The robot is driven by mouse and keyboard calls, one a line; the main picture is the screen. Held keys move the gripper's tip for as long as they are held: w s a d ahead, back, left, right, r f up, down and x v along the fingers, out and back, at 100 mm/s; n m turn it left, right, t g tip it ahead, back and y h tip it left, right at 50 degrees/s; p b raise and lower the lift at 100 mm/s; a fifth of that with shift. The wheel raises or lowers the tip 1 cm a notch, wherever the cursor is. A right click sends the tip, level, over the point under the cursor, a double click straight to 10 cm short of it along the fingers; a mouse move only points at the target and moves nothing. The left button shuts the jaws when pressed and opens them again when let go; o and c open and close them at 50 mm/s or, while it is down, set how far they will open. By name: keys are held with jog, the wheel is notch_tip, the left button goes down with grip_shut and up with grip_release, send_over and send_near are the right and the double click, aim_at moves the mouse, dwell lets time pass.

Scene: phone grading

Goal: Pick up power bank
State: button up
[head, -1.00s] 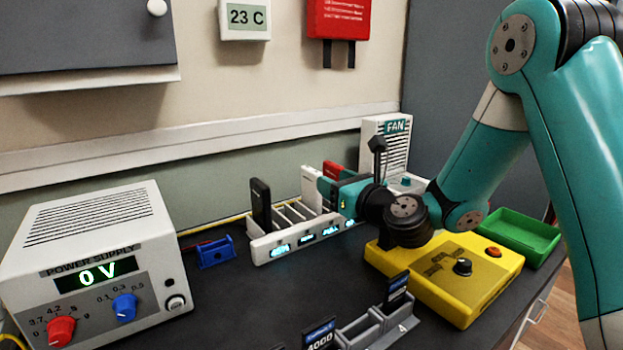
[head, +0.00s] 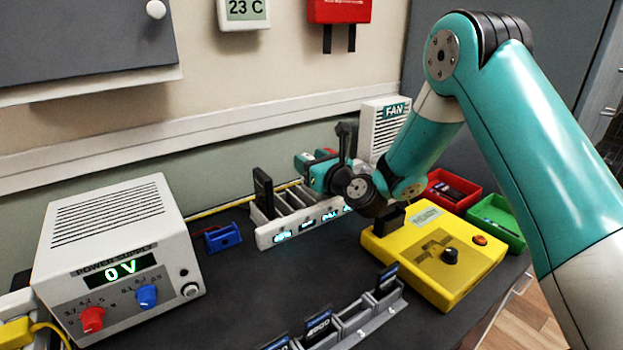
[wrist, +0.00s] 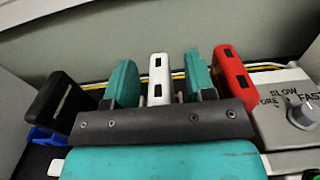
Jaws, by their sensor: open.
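In the wrist view, a white power bank (wrist: 159,92) stands upright between the two teal fingers of my gripper (wrist: 160,64). The fingers are open, with a gap showing on each side of it. A red power bank (wrist: 234,78) stands to the right of the right finger, and a black one (wrist: 62,103) stands farther left. In the head view, my gripper (head: 312,172) is over the light grey slotted rack (head: 262,236) and hides the white power bank. The black power bank (head: 263,190) stands in the rack's left end; a bit of red shows behind my gripper.
A yellow tester (head: 420,280) sits to the right of the rack, with red (head: 440,186) and green (head: 505,232) bins behind it. A power supply (head: 105,250) and a blue holder (head: 222,238) stand left. A fan unit (head: 378,128) stands behind my arm.

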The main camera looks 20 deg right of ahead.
grip_shut()
